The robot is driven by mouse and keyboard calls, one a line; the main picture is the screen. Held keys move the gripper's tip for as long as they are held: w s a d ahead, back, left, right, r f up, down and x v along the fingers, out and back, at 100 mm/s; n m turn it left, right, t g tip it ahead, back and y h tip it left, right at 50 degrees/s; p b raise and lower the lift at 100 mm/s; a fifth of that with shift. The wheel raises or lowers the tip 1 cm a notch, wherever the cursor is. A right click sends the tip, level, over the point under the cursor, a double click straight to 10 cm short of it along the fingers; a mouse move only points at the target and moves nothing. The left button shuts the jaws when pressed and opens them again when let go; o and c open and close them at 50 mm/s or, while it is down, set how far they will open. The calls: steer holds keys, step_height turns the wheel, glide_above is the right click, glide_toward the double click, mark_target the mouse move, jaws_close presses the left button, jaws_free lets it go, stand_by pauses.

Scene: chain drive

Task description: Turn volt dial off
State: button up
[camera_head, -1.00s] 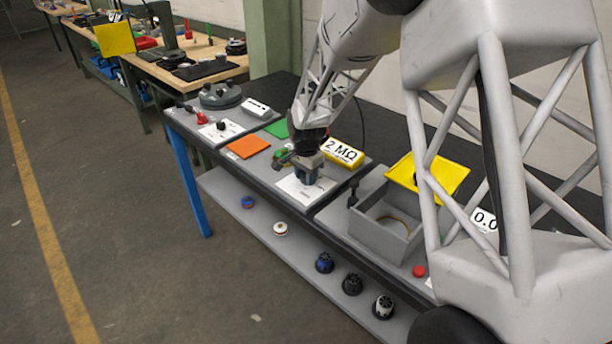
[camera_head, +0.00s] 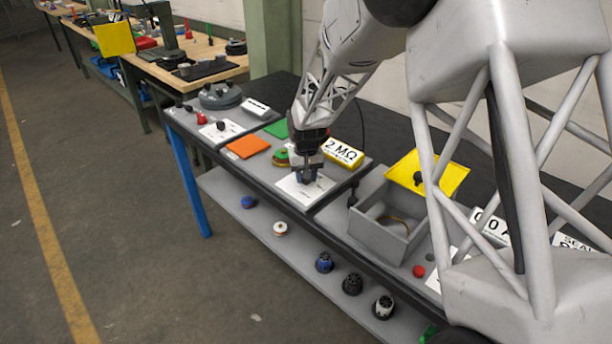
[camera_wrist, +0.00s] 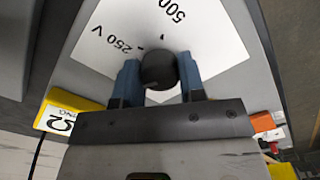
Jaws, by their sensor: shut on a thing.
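The volt dial is a black round knob (camera_wrist: 158,70) on a white scale plate (camera_wrist: 205,35), marked "250 V" and "500" in the wrist view. My gripper (camera_wrist: 157,80) is shut on the knob, with one blue-grey finger on each side of it. In the head view my gripper (camera_head: 307,176) points down onto the white plate (camera_head: 296,192) and hides most of the knob. I cannot tell which mark the knob points to.
A yellow "2 MΩ" display (camera_head: 343,152) stands just behind the plate. A grey open box (camera_head: 378,240) with a raised yellow lid (camera_head: 440,172) stands to the right.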

steer(key=shift+n, duration=1.9)
steer(key=o, duration=0.9)
steer(key=shift+o, duration=0.2)
steer(key=shift+r, duration=0.15)
steer(key=shift+r, duration=3.75)
steer(key=shift+r, duration=0.15)
